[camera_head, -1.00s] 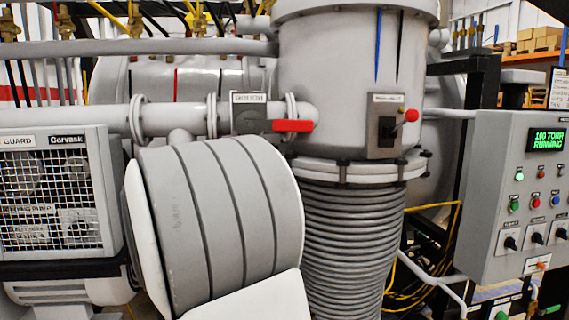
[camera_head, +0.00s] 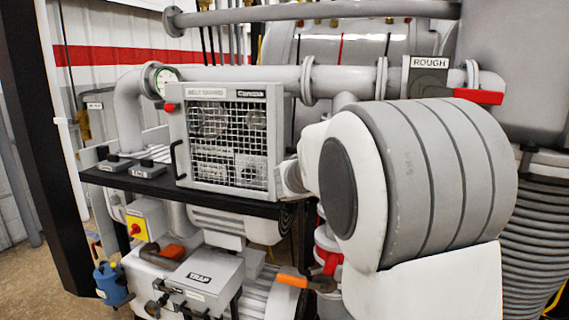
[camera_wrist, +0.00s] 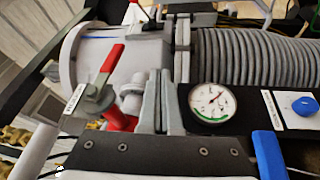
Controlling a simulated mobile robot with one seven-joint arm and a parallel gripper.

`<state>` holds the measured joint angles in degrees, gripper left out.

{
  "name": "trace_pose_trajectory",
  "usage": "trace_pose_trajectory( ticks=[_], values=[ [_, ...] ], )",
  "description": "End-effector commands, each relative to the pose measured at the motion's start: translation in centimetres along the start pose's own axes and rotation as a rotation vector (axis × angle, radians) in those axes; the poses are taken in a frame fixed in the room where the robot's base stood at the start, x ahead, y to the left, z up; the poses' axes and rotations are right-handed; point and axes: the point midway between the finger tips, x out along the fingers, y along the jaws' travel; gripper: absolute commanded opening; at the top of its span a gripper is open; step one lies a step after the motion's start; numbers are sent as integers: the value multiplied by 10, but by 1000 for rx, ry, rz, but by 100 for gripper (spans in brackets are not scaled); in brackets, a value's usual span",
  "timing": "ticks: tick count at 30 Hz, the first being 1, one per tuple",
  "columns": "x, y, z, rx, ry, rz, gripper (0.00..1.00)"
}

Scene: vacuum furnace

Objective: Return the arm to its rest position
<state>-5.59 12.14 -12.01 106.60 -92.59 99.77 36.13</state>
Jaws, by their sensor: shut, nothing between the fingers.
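My arm, with a large grey-banded white joint, fills the right-centre of the head view. My gripper is hidden in the head view. In the wrist view my gripper (camera_wrist: 165,76) shows as two grey fingers close together above a dark bolted base, shut and empty. Beyond the fingers are a grey pipe body and a ribbed bellows (camera_wrist: 250,60). A red-handled valve (camera_wrist: 108,65) lies left of the fingers and a round gauge (camera_wrist: 212,101) right of them. I cannot tell how far the fingers are from these parts.
The head view shows a caged pump unit (camera_head: 232,135) on a black shelf, left of my arm. The ROUGH valve's red handle (camera_head: 478,97) is just above the arm. A TRAP box (camera_head: 202,275) and orange handle (camera_head: 292,281) sit below. Open floor shows at far left.

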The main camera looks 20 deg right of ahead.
Motion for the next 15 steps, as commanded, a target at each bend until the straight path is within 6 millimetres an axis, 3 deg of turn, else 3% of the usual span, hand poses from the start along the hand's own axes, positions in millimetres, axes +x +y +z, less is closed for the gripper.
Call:
trace_pose_trajectory(
  ticks=[5,10,15],
  values=[
    [4,-4,12,-21,-9,-79,0],
    [2,-26,57,-86,-17,-386,0],
    [-31,-56,108,-127,31,-771,0]
  ],
)
